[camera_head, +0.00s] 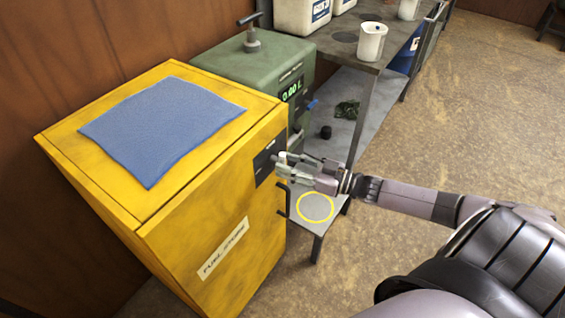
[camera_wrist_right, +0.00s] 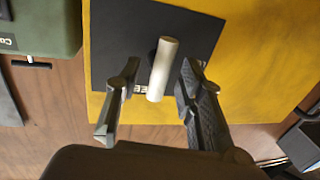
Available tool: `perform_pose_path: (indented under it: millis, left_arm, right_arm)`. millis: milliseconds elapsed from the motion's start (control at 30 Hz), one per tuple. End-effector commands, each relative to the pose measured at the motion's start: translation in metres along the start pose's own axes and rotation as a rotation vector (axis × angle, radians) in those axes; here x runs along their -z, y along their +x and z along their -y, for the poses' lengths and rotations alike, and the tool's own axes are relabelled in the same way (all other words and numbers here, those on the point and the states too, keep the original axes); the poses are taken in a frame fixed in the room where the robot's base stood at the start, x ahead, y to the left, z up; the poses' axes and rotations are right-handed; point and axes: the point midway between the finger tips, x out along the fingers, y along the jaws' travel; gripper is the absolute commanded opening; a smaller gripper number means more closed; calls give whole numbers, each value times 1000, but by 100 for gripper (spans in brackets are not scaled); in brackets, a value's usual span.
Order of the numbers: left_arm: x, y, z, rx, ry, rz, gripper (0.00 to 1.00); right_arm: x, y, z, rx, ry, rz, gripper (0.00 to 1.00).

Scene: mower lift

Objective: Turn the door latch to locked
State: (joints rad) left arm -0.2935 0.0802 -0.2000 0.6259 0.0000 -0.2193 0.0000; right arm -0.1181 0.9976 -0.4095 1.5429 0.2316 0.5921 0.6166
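The yellow fuel store cabinet (camera_head: 215,215) stands at the left, with a black latch plate (camera_head: 264,166) on its door face. A pale metal latch handle (camera_wrist_right: 163,68) sticks out from the plate (camera_wrist_right: 110,40) in the right wrist view, slightly tilted. My right gripper (camera_head: 287,163) is at the latch in the head view. In the wrist view its two fingers (camera_wrist_right: 159,78) are spread on either side of the handle, with gaps visible. Lettering on the plate is mostly hidden behind the handle and fingers. My left gripper is out of view.
A blue cloth (camera_head: 163,125) lies on the cabinet top. A black door pull (camera_head: 284,198) sticks out below the latch. The green dispenser (camera_head: 265,65) stands behind, beside a grey bench (camera_head: 345,45) with white containers. Open floor (camera_head: 460,120) lies to the right.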

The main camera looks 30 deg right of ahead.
Motion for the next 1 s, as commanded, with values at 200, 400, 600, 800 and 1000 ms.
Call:
perform_pose_path:
  millis: [200,400,600,800,1000]
  left_arm:
    - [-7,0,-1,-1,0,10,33]
    - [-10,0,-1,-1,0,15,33]
    - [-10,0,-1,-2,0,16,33]
    - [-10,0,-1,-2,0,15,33]
    - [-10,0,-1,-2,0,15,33]
  right_arm:
    - [0,19,0,0,0,-1,36]
    - [0,21,0,0,1,1,36]
    - [0,21,0,0,1,1,32]
    - [0,21,0,1,0,0,18]
    - [0,21,2,3,1,0,5]
